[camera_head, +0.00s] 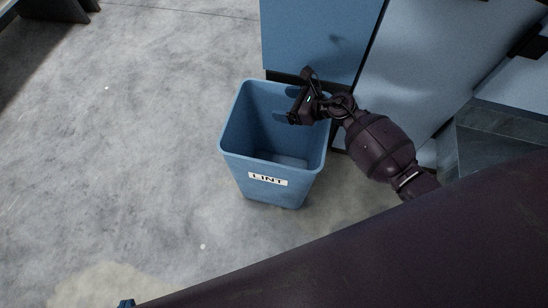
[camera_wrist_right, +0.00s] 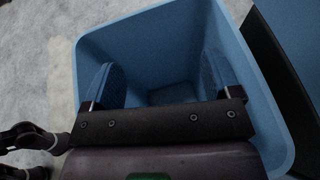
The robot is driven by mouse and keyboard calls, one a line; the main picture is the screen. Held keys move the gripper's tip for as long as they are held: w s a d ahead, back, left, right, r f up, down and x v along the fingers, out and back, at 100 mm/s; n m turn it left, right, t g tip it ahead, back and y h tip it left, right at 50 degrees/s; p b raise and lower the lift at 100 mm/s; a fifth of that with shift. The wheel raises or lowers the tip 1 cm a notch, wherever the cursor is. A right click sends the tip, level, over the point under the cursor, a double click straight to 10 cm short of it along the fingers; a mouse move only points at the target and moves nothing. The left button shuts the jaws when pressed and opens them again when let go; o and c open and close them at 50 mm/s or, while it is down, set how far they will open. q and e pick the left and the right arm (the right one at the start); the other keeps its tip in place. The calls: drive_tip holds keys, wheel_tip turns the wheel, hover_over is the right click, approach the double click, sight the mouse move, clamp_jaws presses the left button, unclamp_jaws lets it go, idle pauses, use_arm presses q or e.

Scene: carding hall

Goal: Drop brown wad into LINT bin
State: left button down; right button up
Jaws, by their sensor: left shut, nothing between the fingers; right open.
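The blue LINT bin (camera_head: 236,135) stands upright on the floor, with a white LINT label on its front. My right gripper (camera_head: 285,103) is over the bin's mouth at its right side, open and with nothing between its fingers. In the right wrist view, the two blue fingers of this gripper (camera_wrist_right: 156,66) are spread apart above the inside of the bin (camera_wrist_right: 150,30). The bin's visible inside looks empty, though part of its bottom is hidden. No brown wad is visible in either view. Only a blue tip of my left gripper (camera_head: 127,302) shows at the bottom edge, shut.
A blue cabinet or machine panel (camera_head: 318,38) stands right behind the bin, with a paler panel (camera_head: 415,60) to its right. Open grey concrete floor (camera_head: 120,130) lies to the left of the bin. A dark object (camera_head: 58,8) stands at the top left.

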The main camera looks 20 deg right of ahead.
use_arm(q)
drive_tip(key=shift+s+a+r+n+p, duration=0.2)
drive_tip(key=shift+s+n+p, duration=0.15)
drive_tip(key=shift+p, duration=0.5)
use_arm(e)
drive_tip(key=v, duration=1)
